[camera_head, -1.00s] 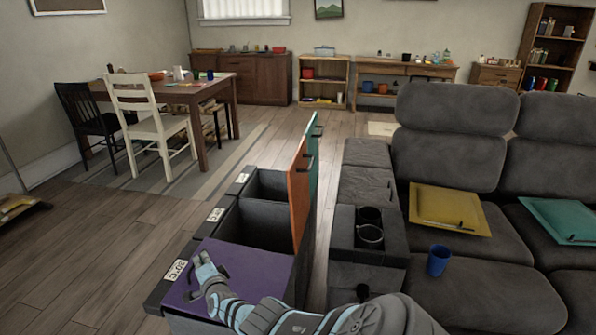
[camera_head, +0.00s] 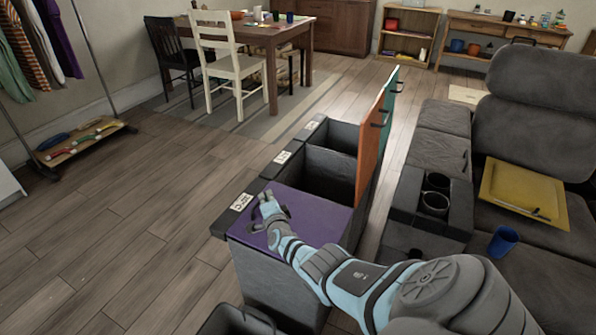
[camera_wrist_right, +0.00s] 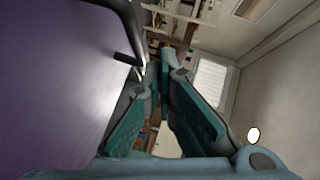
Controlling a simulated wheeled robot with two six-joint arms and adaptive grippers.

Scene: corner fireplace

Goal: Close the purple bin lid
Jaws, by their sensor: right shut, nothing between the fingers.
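The purple lid (camera_head: 318,215) lies flat over the nearest of the row of dark bins (camera_head: 280,275). A dark handle shows on it beside my gripper. My right gripper (camera_head: 266,203) is shut and empty, at the lid's left part near the white label. Whether it touches the lid is unclear. In the right wrist view the purple lid (camera_wrist_right: 55,85) fills the left side, beside the gripper's teal fingers (camera_wrist_right: 160,85). My left gripper is out of view.
The two farther bins stand open, with an orange lid (camera_head: 371,140) and a teal lid (camera_head: 390,95) upright on their right side. A grey sofa (camera_head: 530,110) with a cup-holder console (camera_head: 400,215) is to the right. The floor (camera_head: 130,210) to the left is clear.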

